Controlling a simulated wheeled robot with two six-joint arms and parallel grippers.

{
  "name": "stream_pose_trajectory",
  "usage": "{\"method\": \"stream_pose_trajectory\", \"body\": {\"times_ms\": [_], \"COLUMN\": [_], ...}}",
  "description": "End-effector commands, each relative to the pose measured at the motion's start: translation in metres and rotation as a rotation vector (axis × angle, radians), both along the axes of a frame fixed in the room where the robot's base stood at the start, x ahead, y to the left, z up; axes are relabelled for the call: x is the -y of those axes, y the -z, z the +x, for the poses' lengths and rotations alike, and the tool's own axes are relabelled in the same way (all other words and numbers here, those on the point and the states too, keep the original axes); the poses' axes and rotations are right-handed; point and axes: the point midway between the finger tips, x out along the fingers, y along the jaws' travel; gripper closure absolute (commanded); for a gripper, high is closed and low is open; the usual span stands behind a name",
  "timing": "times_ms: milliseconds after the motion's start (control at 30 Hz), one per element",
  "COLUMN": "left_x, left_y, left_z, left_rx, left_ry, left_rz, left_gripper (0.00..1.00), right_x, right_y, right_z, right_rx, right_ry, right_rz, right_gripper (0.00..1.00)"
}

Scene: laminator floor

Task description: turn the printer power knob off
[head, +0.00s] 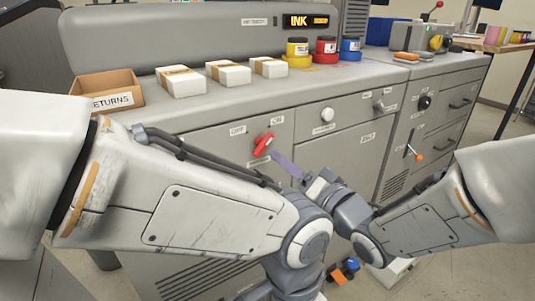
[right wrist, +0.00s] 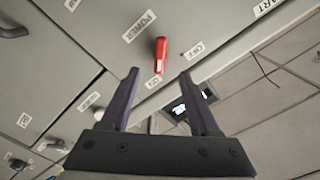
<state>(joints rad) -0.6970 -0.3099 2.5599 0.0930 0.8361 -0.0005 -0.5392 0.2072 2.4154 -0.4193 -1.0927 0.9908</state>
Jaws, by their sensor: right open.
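The printer power knob (head: 263,144) is a red bar handle on the grey front panel, with an OFF label to its upper left and an ON label to its upper right. Its bar slants, upper end toward ON. In the right wrist view the knob (right wrist: 160,55) stands just beyond the fingertips, its near end by the ON label, with OFF to its right and POWER to its left. My right gripper (right wrist: 158,74) is open and empty, dark purple fingers on either side of the knob's line, apart from it. In the head view the right gripper (head: 276,156) shows just below right of the knob. My left gripper cannot be made out.
A white round knob (head: 328,115) and a grey lever (head: 379,105) sit on the panel to the right. The counter above holds a RETURNS box (head: 107,93), white packs (head: 228,74) and ink jars (head: 326,49). Orange and blue items (head: 345,270) lie low down.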

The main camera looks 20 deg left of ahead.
Motion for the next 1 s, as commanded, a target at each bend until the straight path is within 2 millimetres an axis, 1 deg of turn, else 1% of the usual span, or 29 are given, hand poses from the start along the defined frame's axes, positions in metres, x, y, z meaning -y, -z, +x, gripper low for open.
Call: {"method": "stream_pose_trajectory", "body": {"times_ms": [33,200,400,600,867,900,967,1000], "left_x": [0.0,0.0,0.0,0.0,0.0,0.0,0.0,0.0], "left_y": [-0.001,-0.002,-0.003,-0.003,-0.003,-0.003,-0.003,-0.003], "left_z": [0.0,0.0,0.0,0.0,0.0,0.0,0.0,0.0], "left_rx": [0.0,0.0,0.0,0.0,0.0,0.0,0.0,0.0], "left_ry": [0.0,0.0,0.0,0.0,0.0,0.0,0.0,0.0], "left_rz": [0.0,0.0,0.0,0.0,0.0,0.0,0.0,0.0], "left_gripper": [0.64,0.64,0.64,0.64,0.64,0.64,0.64,0.64], "right_x": [-0.008,-0.034,-0.059,-0.07,-0.071,-0.071,-0.071,-0.071], "right_y": [0.0,0.0,0.0,0.0,0.0,0.0,0.0,0.0], "right_z": [0.005,0.025,0.045,0.054,0.055,0.055,0.055,0.055], "right_rx": [-0.001,0.0,0.0,0.0,-0.001,-0.001,-0.001,-0.001], "right_ry": [-0.004,-0.003,-0.001,0.0,0.001,0.001,0.001,0.001], "right_rz": [-0.002,-0.002,-0.003,-0.003,-0.004,-0.004,-0.004,-0.004], "right_gripper": [0.38,0.38,0.38,0.38,0.38,0.45,0.68,0.84]}}
